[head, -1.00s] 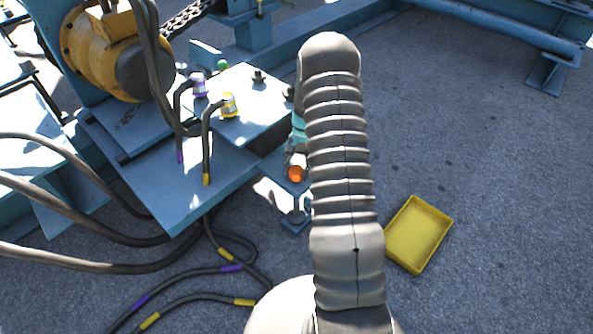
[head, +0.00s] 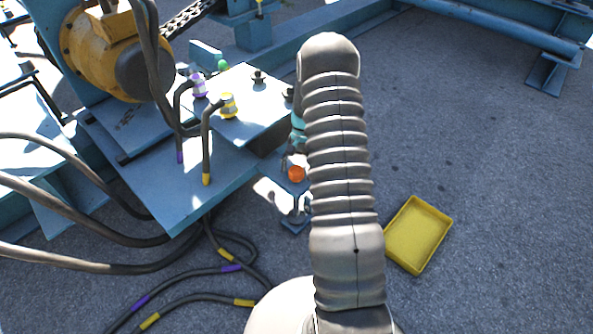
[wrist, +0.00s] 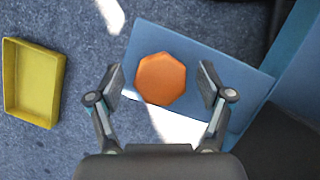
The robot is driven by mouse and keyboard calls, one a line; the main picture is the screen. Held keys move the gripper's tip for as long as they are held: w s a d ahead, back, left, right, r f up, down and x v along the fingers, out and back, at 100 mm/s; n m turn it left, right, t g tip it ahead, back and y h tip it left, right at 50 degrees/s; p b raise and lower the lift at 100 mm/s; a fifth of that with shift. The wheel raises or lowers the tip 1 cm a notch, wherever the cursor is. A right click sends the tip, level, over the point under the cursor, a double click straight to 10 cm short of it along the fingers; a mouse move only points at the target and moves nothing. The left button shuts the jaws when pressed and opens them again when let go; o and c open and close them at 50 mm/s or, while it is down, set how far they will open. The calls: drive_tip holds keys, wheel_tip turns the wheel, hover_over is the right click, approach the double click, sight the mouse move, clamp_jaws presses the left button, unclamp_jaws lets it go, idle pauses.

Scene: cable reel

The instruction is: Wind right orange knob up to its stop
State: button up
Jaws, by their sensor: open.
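The orange knob (wrist: 161,78) is an octagonal disc over a blue plate (wrist: 190,50) in the wrist view. In the head view the orange knob (head: 296,174) shows just left of my arm. My gripper (wrist: 162,84) is open, with one finger on each side of the knob and a visible gap on both sides. In the head view my gripper (head: 290,158) is mostly hidden behind my sleeved arm. I cannot tell how far the fingertips are above or beside the knob in height.
A yellow tray (head: 418,235) lies on the floor to the right; it also shows in the wrist view (wrist: 35,82). A blue bench (head: 190,195) with purple and yellow cable plugs stands to the left. Black cables (head: 200,297) lie on the floor. Open floor spreads on the right.

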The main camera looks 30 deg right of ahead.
drive_tip(key=v, duration=1.2)
drive_tip(key=s+a+r+n+t+h, duration=0.1)
drive_tip(key=s+a+r+n+t, duration=0.2)
drive_tip(key=s+a+r, duration=0.3)
drive_tip(key=s+a+r+n+t+h, duration=0.1)
drive_tip(key=s+a+r+n+t, duration=0.2)
drive_tip(key=s+a+r, duration=0.4)
drive_tip(key=s+a+r+n+t+h, duration=0.1)
drive_tip(key=s+a+r+n+t, duration=0.1)
drive_tip(key=s+a+r, duration=0.5)
drive_tip(key=shift+s+a+r+n+t, duration=0.55)
drive_tip(key=shift+s+r, duration=1.9)
drive_tip(key=shift+s, duration=2.9)
